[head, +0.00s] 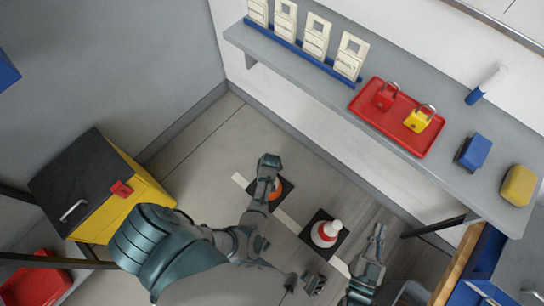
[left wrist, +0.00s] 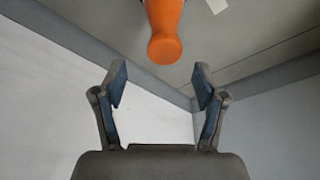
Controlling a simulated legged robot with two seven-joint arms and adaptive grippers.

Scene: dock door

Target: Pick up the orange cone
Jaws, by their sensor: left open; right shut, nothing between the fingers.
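The orange cone (head: 278,190) stands on the floor on a dark square, partly hidden by my left gripper (head: 268,162), which is over it. In the left wrist view the orange cone (left wrist: 165,38) shows its rounded tip at the top centre. There my left gripper (left wrist: 161,84) is open, with both fingers apart and nothing between them. The tip lies beyond the fingertips, roughly in line with the gap. My right gripper (head: 376,240) is shut and empty at the lower right, right of the other cone.
A red and white cone (head: 326,233) stands on another dark square. A grey shelf (head: 300,70) holds a red tray (head: 378,118) with padlocks, tags and blocks. A yellow and black cabinet (head: 88,190) is at the left.

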